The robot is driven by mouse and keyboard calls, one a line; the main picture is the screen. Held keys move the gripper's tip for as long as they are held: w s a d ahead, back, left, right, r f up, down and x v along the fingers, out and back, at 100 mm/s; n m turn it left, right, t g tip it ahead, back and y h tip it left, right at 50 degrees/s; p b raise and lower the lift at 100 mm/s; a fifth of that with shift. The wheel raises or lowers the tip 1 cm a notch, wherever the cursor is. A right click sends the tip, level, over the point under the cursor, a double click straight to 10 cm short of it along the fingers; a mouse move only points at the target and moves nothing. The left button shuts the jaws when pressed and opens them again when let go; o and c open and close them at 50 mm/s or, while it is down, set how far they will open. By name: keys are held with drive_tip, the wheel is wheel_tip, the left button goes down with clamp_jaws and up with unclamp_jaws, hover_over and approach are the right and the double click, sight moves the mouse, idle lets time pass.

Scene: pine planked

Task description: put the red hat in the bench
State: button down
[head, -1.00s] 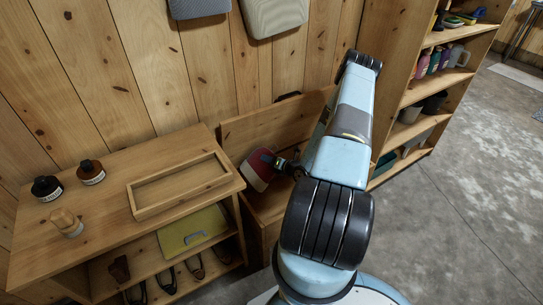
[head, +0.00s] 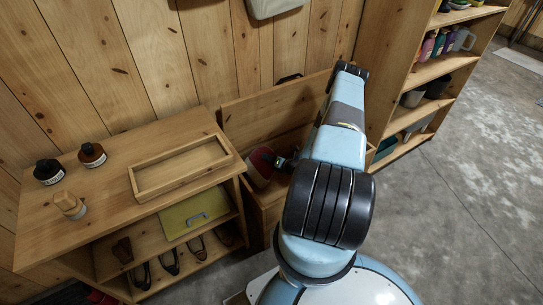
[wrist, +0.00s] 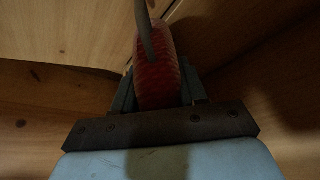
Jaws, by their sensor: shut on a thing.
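The red hat (head: 260,167), with a pale part at its edge, is at the bench, just left of my arm. It also shows in the wrist view (wrist: 158,82) as a ribbed red shape with a grey band, standing between the fingers. My gripper (wrist: 159,92) is shut on it; in the head view the gripper (head: 282,163) is largely hidden behind my arm. The wooden bench (head: 270,112) has its lid raised against the wall. The hat is in front of the lid, over or within the open box. My arm covers the bench's right part, and its inside is mostly hidden.
Left of the bench stands a low wooden shelf (head: 105,190) with an empty wooden tray (head: 143,188), two dark bottles and a brush on top. A yellow clipboard (head: 193,212) and shoes are below. A tall shelf (head: 385,85) stands right. Concrete floor at right is clear.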

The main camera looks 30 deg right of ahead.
drive_tip(key=shift+f, duration=0.1)
drive_tip(key=c, duration=0.5)
unclamp_jaws()
drive_tip(key=shift+c, duration=0.2)
drive_tip(key=v, duration=0.9)
idle(0.4)
